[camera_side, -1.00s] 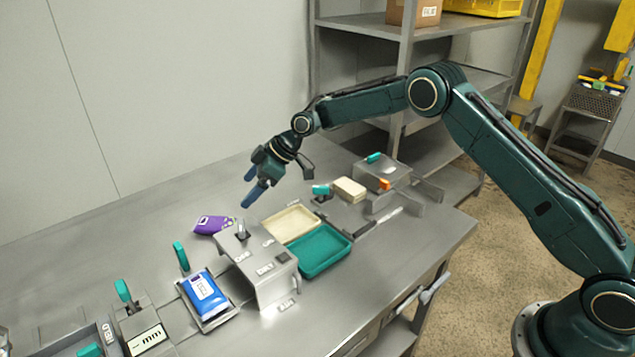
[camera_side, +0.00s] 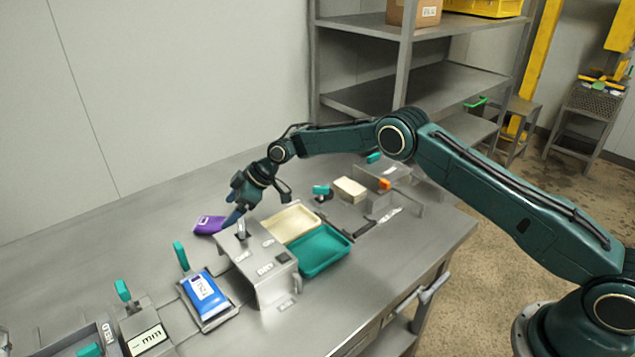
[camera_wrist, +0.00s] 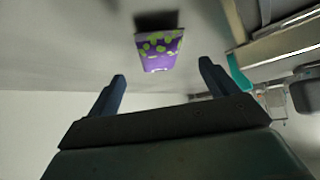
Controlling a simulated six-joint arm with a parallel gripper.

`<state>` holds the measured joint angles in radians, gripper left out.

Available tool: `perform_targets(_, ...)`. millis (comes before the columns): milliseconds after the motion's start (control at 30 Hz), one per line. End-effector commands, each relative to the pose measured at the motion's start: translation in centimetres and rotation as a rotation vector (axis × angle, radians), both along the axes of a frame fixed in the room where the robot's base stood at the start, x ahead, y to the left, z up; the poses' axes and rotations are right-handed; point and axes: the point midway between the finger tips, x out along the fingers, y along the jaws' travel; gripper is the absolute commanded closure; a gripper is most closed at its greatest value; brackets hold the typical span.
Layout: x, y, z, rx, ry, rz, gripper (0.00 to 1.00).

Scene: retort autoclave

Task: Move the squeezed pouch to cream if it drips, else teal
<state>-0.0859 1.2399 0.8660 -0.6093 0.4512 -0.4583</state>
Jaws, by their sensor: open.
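A purple pouch with green spots (camera_wrist: 160,48) lies on the steel bench; the side view shows it behind the grey box, at the left (camera_side: 208,225). My open, empty gripper (camera_side: 236,215) is low beside the purple pouch, and its fingers partly overlap it in the side view. In the wrist view the pouch lies beyond and between my two fingertips (camera_wrist: 163,68), apart from them. The cream tray (camera_side: 291,222) and the teal tray (camera_side: 322,253) stand side by side, both looking empty. A blue pouch (camera_side: 206,297) lies on a small metal stand. I see no drip on either pouch.
The grey box (camera_side: 262,262) with a small lever and a DRY label stands between the blue pouch and the trays. Teal-handled fixtures (camera_side: 180,256) stand at the left. A cream block (camera_side: 349,189) and an orange piece (camera_side: 385,184) are at the back right.

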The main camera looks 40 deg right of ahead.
Motion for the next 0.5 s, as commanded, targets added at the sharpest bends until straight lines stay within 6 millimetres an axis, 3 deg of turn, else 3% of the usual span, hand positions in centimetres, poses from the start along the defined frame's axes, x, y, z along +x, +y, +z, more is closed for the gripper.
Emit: perform_targets(500,0.6,0.9,-1.5,0.000,0.001,0.001,0.14)
